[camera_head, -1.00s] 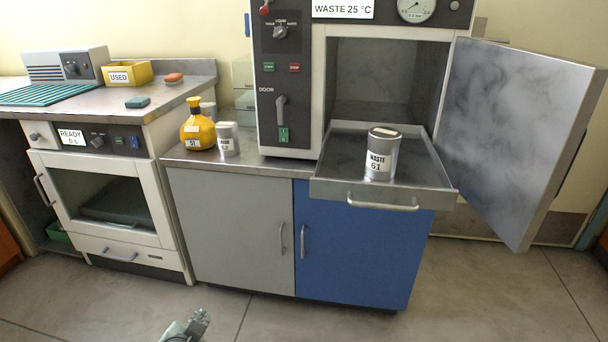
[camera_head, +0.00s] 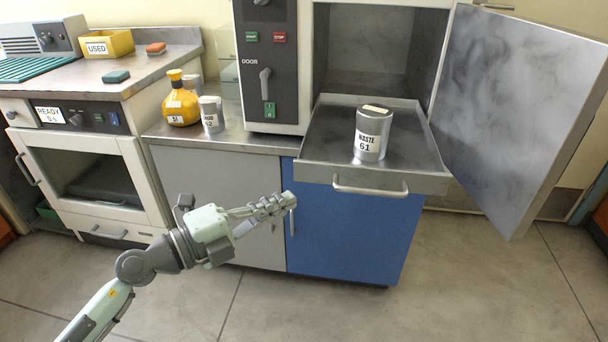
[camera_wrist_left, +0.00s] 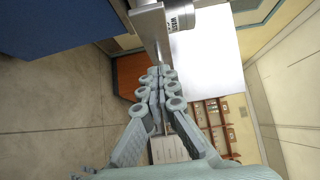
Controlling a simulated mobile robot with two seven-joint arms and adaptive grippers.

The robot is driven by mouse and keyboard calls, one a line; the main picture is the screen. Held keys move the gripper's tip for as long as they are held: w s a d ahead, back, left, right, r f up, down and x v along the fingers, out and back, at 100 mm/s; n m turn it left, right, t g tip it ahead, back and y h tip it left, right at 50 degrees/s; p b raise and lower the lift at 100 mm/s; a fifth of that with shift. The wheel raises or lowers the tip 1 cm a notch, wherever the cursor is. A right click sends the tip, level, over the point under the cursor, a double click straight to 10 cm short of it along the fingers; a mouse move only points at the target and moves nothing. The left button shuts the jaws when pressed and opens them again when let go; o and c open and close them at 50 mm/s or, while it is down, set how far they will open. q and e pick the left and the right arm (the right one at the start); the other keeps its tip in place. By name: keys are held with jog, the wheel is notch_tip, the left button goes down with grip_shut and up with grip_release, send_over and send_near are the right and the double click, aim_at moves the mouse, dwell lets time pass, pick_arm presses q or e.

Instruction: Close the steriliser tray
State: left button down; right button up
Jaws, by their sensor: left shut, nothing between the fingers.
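The steriliser tray (camera_head: 318,172) is pulled out of the open steriliser chamber (camera_head: 374,55). It has a bar handle (camera_head: 370,190) on its front. A grey can labelled WASTE 61 (camera_head: 371,135) stands upright on it. My left gripper (camera_head: 286,202) is shut and empty, in front of the cabinet, left of the tray handle and slightly lower, apart from it. In the left wrist view the closed fingers (camera_wrist_left: 160,80) point toward the tray's edge (camera_wrist_left: 150,25), with part of the can (camera_wrist_left: 180,15) beyond. My right gripper is not in view.
The steriliser door (camera_head: 510,110) stands wide open on the right. A yellow bottle (camera_head: 181,103) and another grey can (camera_head: 211,114) stand on the counter left of the steriliser. A white oven (camera_head: 90,175) stands at the left. The floor in front is clear.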

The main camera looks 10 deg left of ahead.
aim_at(321, 173)
pick_arm(q)
jog(key=w+d, duration=0.1)
jog(key=w, duration=0.1)
jog(key=w+d, duration=0.1)
jog(key=w, duration=0.1)
jog(key=w+d, duration=0.1)
jog(key=w, duration=0.1)
jog(key=shift+w, duration=0.55)
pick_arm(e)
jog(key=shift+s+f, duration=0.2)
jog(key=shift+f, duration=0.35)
